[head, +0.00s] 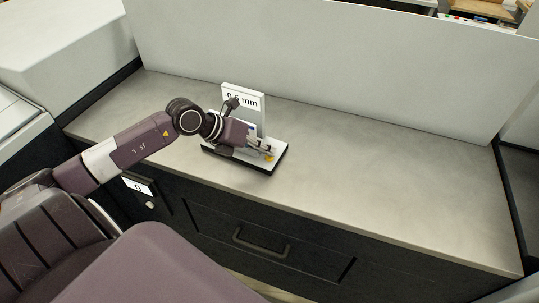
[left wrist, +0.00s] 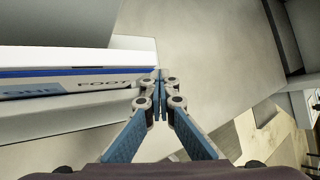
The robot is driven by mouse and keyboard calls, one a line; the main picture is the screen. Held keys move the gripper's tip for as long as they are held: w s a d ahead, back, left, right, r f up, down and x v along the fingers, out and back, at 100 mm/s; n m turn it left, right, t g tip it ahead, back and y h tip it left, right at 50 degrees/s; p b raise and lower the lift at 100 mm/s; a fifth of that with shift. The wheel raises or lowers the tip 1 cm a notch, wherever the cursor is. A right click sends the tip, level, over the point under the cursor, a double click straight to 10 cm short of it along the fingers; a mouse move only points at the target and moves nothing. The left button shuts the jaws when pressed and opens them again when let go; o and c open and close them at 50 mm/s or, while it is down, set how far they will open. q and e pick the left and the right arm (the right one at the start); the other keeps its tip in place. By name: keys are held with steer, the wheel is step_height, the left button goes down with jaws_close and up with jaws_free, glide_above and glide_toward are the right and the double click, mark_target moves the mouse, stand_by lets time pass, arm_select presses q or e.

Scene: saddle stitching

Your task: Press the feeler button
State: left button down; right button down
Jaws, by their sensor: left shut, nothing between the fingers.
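The feeler device stands on the counter in the head view, with a black base (head: 277,163) and an upright white panel (head: 257,92) reading "-0.5 mm". A small yellow spot (head: 269,158), possibly the button, shows at the front right of the base, close to my fingertips. My left gripper (head: 266,148) is over the base, shut and empty, and hides part of the device. In the left wrist view its fingertips (left wrist: 161,74) meet beside a white block (left wrist: 70,58) with a blue stripe and partly hidden lettering. I cannot tell whether the fingers touch anything. My right gripper is not in view.
The grey counter (head: 390,165) is clear to the right of the device. A tall white back panel (head: 330,60) runs behind it. Dark drawers with a handle (head: 262,243) are below the front edge. A white label (head: 138,187) is at the lower left.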

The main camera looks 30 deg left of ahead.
arm_select(q)
steer(key=shift+s+f, duration=0.3)
steer(key=shift+f, duration=0.3)
steer(key=shift+w+a+r+p, duration=0.1)
steer(key=shift+w+r+p, duration=0.15)
steer(key=shift+r+p, duration=0.45)
steer(key=shift+s+a+r, duration=0.1)
steer(key=shift+a+r, duration=0.1)
steer(key=shift+r, duration=0.25)
steer(key=shift+d+r+p, duration=0.1)
steer(key=shift+r+p, duration=0.3)
steer(key=shift+r, duration=0.05)
step_height(320, 180, up, 4)
steer(key=p, duration=0.3)
steer(key=shift+r, duration=0.2)
steer(key=shift+d, duration=0.1)
